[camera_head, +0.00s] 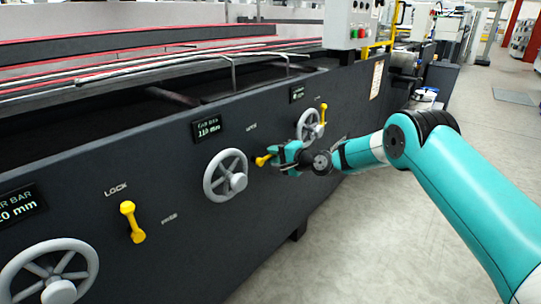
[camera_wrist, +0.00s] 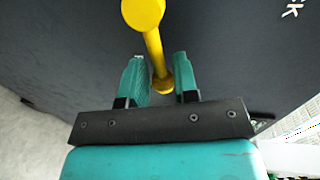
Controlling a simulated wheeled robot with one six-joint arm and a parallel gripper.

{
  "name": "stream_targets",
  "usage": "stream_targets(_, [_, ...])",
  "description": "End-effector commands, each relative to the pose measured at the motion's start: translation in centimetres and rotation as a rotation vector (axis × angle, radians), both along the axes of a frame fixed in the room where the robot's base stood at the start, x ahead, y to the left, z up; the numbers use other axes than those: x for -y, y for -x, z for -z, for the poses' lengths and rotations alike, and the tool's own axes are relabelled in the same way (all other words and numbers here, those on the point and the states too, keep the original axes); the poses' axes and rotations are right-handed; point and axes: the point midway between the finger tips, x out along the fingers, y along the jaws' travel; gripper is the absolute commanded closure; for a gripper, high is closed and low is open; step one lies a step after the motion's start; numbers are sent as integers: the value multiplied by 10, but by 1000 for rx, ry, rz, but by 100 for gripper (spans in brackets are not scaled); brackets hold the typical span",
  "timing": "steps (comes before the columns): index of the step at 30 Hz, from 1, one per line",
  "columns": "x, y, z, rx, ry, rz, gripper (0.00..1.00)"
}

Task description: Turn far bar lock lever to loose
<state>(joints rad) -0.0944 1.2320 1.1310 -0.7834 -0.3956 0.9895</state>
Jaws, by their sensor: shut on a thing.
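A yellow lock lever (camera_head: 262,161) sits on the dark machine panel, right of the middle handwheel. My gripper (camera_head: 277,157) is at this lever, and its teal fingers partly hide it in the head view. In the wrist view, the yellow lever (camera_wrist: 153,45) runs from a large round end at the top down between the fingertips of my gripper (camera_wrist: 160,72), which is shut on it. Its small end shows between the fingers. The middle display (camera_head: 208,127) reads 110 mm; its small heading is hard to read.
A similar yellow lever (camera_head: 132,221) is nearer, between LOCK and FREE labels. Another yellow lever (camera_head: 323,113) is farther along. Handwheels (camera_head: 226,176) stick out beside the levers. The floor (camera_head: 350,240) right of the panel is clear.

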Motion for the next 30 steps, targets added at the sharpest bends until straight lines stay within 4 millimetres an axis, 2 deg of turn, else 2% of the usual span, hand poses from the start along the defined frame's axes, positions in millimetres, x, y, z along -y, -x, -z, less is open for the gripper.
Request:
stream_targets(8, [4,-2,-1,4,2,8,100])
stream_targets(9, [4,-2,-1,4,2,8,68])
stream_targets(12, [3,-2,-1,3,1,7,47])
stream_targets(23, [4,2,-2,0,1,2,47])
stream_targets(26, [12,9,-5,-1,0,3,47])
stream_targets(30, [33,28,-11,-2,1,6,47])
